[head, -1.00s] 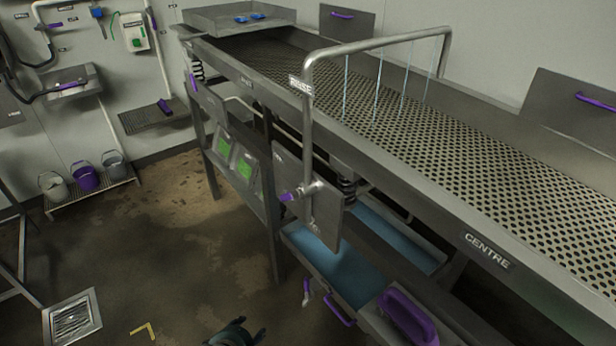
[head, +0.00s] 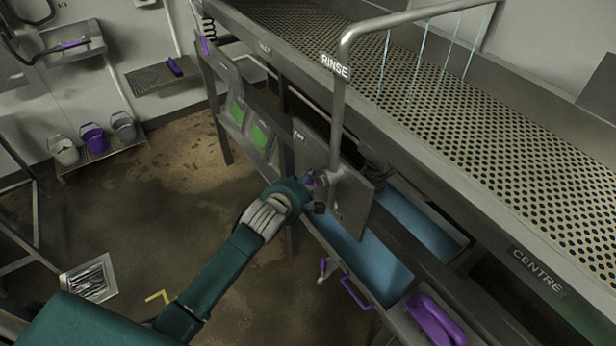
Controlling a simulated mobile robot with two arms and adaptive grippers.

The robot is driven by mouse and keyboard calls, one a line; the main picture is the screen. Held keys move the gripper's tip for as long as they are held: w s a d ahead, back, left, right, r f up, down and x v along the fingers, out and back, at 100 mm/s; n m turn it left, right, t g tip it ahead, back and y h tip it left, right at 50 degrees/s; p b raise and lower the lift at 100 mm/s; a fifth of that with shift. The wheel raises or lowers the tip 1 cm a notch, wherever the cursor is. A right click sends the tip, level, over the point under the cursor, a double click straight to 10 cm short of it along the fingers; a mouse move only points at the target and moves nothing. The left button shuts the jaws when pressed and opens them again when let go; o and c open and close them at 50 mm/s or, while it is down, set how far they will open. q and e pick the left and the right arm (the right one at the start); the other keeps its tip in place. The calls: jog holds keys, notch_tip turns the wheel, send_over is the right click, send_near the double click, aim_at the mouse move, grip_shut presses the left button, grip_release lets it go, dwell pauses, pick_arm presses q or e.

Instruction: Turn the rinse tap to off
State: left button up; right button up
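The rinse tap (head: 310,181) has a purple handle. It sits low on the upright grey pipe beside a grey panel, below the RINSE label (head: 335,66). Thin streams of water (head: 424,52) fall from the overhead rinse pipe (head: 408,17) onto the perforated deck. My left gripper (head: 314,194) is at the tap, with its dark fingers close around or beside the purple handle. The gripper body partly hides the handle, so I cannot tell whether the fingers touch it or are closed. My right gripper is not in view.
The long perforated table (head: 520,150) runs across the right, with a CENTRE label on its edge. Blue trays (head: 355,240) and a purple brush (head: 436,318) are below it. Buckets (head: 93,138) stand on a rack at the left.

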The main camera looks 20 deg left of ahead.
pick_arm(q)
jog(key=shift+x, duration=1.85)
grip_shut()
